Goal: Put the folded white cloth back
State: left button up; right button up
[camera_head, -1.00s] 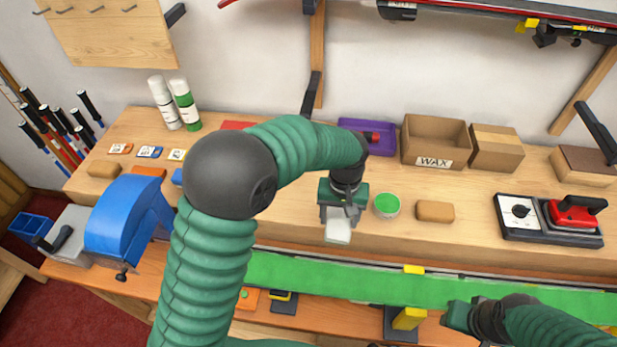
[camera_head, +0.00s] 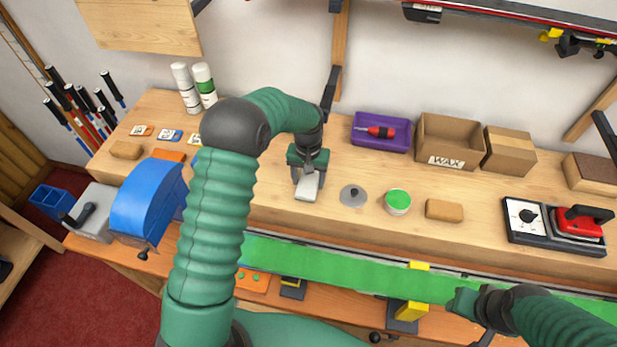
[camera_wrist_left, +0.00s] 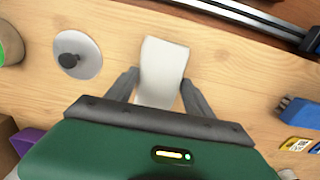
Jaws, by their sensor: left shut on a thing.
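The folded white cloth (camera_head: 306,188) is held in my left gripper (camera_head: 307,178), which is over the wooden bench shelf. In the left wrist view the cloth (camera_wrist_left: 163,72) hangs as a pale strip between the two grey fingers of the left gripper (camera_wrist_left: 160,88), with bare wood around it. Whether its lower end touches the wood I cannot tell. My right gripper (camera_head: 466,303) is at the lower right, by the green ski base; its finger opening is not clear.
A grey knobbed disc (camera_head: 353,196), a green-topped tin (camera_head: 397,201) and a tan block (camera_head: 444,210) stand right of the cloth. Behind are a purple tray (camera_head: 381,132) and a WAX box (camera_head: 448,143). The long green ski (camera_head: 340,273) runs along the front.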

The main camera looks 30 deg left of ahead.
pick_arm(q)
jog(key=shift+a+f, duration=0.1)
jog(key=shift+f, duration=0.3)
jog(key=shift+w+f, duration=0.15)
jog(key=o, duration=1.2)
